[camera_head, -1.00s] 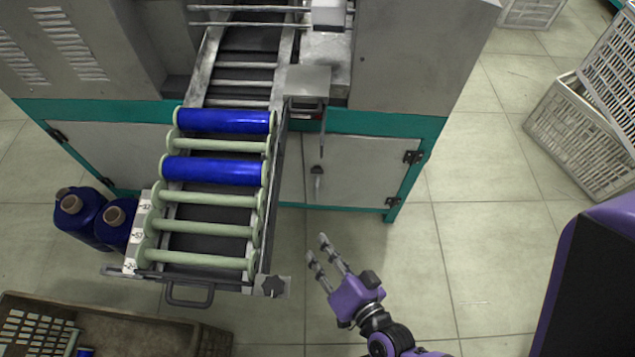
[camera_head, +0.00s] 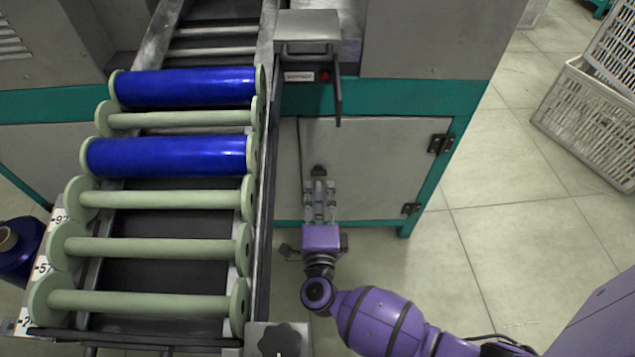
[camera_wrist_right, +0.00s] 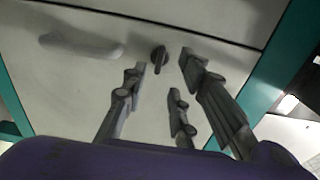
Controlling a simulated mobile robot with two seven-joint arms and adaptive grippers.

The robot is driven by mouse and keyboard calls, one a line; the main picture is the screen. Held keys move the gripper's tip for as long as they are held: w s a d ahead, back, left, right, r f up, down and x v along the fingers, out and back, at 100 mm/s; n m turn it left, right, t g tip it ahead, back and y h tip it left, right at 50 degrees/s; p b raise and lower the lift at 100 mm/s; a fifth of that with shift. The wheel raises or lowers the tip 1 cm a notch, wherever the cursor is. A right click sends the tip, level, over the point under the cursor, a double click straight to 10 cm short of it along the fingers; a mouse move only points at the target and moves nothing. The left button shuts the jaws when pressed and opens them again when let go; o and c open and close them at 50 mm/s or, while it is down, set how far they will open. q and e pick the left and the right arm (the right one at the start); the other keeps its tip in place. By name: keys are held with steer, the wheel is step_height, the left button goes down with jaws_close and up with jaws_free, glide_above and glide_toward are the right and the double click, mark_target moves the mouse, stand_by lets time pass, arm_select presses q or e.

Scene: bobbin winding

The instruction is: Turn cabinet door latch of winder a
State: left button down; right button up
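The cabinet door (camera_head: 385,160) of the winder is a pale grey panel in a teal frame and looks closed. Its latch (camera_head: 319,171) is a small dark knob near the door's upper left part. In the right wrist view the latch (camera_wrist_right: 160,58) shows a narrow grip pointing roughly up and down in the picture. My right gripper (camera_head: 320,186) points at the door just in front of the latch. In the wrist view its fingers (camera_wrist_right: 163,72) are spread, with the latch seen between and slightly beyond the tips; contact is not visible. My left gripper is not in view.
A roller rack (camera_head: 160,248) with pale green rollers and two blue bobbins juts out left of my right gripper. A bracket with a handle (camera_head: 338,100) hangs above the latch. White crates (camera_head: 590,120) stand at the right.

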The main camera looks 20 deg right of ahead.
mark_target(318, 176)
steer(key=b+x, duration=0.1)
steer(key=x, duration=0.4)
jaws_close()
